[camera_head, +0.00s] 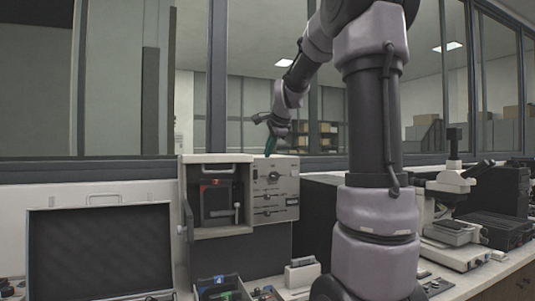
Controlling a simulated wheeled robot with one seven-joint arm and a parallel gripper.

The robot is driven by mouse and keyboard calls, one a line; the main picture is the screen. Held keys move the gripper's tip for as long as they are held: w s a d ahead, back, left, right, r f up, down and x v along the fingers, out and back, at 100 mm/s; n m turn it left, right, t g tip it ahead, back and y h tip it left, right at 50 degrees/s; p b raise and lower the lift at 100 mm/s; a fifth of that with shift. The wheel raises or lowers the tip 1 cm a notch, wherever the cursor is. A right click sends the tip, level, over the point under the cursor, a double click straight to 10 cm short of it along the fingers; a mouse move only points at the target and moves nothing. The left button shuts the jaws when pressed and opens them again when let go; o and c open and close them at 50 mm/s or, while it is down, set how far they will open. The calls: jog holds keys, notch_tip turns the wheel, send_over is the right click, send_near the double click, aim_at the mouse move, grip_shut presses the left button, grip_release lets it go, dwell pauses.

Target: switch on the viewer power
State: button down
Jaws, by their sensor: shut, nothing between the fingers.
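A dark, flat, upright panel in a pale frame with a handle on top (100,252) stands at the lower left; it may be the viewer, and it looks unlit. No power switch can be clearly made out on it. My gripper (269,150) is shut and empty, with green fingers pointing down. In the picture it appears just above the top edge of the press's control panel (275,192), far from the dark panel. Whether it touches the press cannot be told.
The pale press cabinet (220,232) has an open bay with a small red light. Small bottles in a dark tray (222,290) and a pale block (302,274) stand in front. A microscope (450,205) stands right. My arm hides the middle of the bench.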

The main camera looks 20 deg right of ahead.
jog(key=shift+d+f, duration=0.1)
jog(key=shift+s+f, duration=0.15)
jog(key=shift+f, duration=0.5)
send_near(255, 178)
jog(key=x, duration=0.3)
jog(key=s+f+x, duration=0.1)
jog(key=x, duration=0.1)
jog(key=shift+w+f, duration=0.2)
jog(key=shift+w, duration=0.6)
jog(key=shift+w+f, duration=0.1)
jog(key=shift+r, duration=0.2)
